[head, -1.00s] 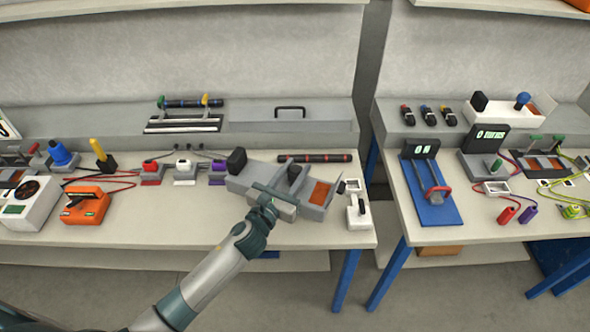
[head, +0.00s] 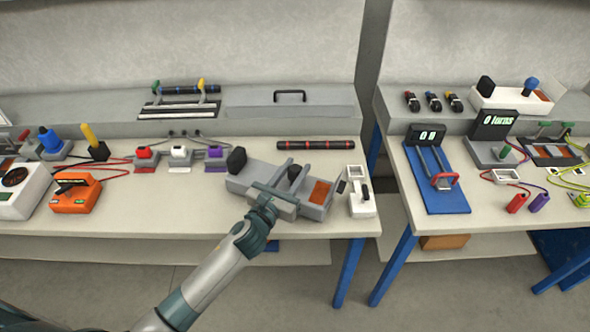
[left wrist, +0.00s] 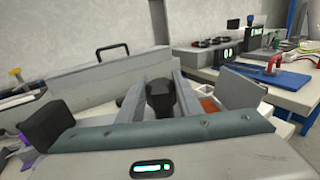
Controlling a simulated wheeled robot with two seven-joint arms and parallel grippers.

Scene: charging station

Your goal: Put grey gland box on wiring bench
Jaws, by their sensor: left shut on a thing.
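The grey gland box (head: 258,176) is an open grey case with a black knob at its left end, a black gland in the middle and an orange panel at its right. In the head view it appears over the front part of the left bench (head: 140,215); I cannot tell whether it touches the top. My left gripper (head: 296,174) reaches in from the front and is shut on the box around the black gland. In the left wrist view the gland (left wrist: 160,98) shows between the fingers (left wrist: 160,88). My right gripper is not in view.
A white switch unit (head: 361,200) stands close to the box's right end. A dark rod (head: 315,145) lies behind it. Connectors (head: 180,157) and an orange meter (head: 75,193) are to the left. A gap separates the right bench (head: 480,225), which holds a blue-based unit (head: 445,200).

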